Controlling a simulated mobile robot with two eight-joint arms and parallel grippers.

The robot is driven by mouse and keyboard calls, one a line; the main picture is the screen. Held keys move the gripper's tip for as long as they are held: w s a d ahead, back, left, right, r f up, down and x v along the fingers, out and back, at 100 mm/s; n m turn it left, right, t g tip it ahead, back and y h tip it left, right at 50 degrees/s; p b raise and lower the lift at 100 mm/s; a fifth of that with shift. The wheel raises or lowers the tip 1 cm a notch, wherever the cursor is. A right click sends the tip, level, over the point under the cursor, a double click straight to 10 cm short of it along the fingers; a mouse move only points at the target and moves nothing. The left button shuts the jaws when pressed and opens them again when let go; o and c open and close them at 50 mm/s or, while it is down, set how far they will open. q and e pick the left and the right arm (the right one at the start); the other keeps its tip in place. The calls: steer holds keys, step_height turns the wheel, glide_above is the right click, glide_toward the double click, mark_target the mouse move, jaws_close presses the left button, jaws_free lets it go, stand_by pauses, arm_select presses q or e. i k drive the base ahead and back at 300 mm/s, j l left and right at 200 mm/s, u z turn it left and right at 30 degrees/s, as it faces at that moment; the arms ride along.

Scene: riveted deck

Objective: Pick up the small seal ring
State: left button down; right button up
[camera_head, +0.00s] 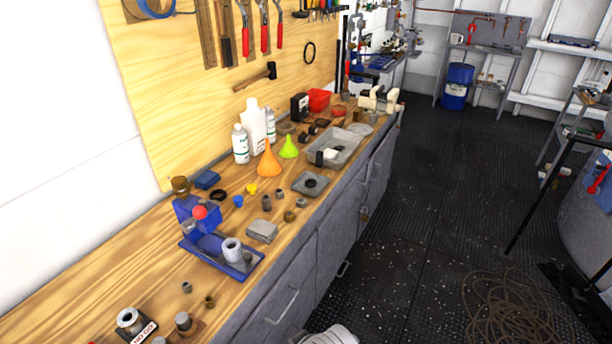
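A small dark ring (217,195) lies flat on the wooden workbench (155,262), behind the blue fixture. It looks like a seal ring, but it is small in the picture and I cannot be sure that it is the one named. Several other small ring-like or bushing-like parts stand on the bench, among them a grey one (302,203), a brass one (289,216) and a dark one (187,287). Neither of my grippers is in view.
A blue fixture (208,240), a grey block (262,231), an orange funnel (269,163), white bottles (254,125) and a grey tray (347,146) crowd the bench. A NO GO gauge (130,320) is at lower left. Dark floor (420,215) lies right; coiled cable (515,305) is there.

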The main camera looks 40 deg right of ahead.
mark_target(314, 182)
steer(key=i+l, duration=0.1)
steer(key=l, duration=0.3)
steer(key=i+l, duration=0.15)
steer(key=l, duration=0.25)
steer(key=i+l+u, duration=0.1)
steer(key=l, duration=0.3)
steer(key=i+l, duration=0.1)
steer(key=l, duration=0.35)
steer(key=i+l, duration=0.1)
steer(key=l, duration=0.3)
steer(key=i+l, duration=0.1)
steer(key=l, duration=0.3)
steer(key=u, duration=0.05)
